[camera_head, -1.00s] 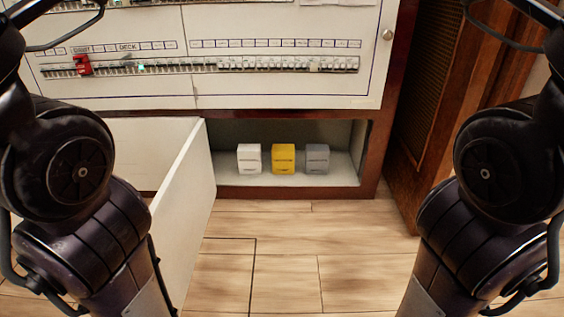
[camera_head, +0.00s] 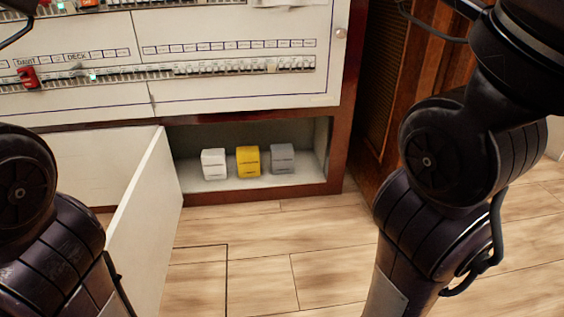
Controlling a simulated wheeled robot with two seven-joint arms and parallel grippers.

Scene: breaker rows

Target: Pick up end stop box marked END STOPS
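Three small boxes stand in a row on the floor of the open low compartment: a white box (camera_head: 213,164) on the left, a yellow box (camera_head: 248,161) in the middle, and a grey box (camera_head: 282,158) on the right. Their markings are too small to read, so I cannot tell which one says END STOPS. My two arms show at the left and right edges of the view. Neither gripper is in view. Nothing of mine touches the boxes.
The compartment (camera_head: 262,181) sits under a breaker panel (camera_head: 230,95). Its white door (camera_head: 145,225) stands open on the left. A wooden cabinet (camera_head: 385,85) stands to the right. The plank floor (camera_head: 270,255) in front is clear.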

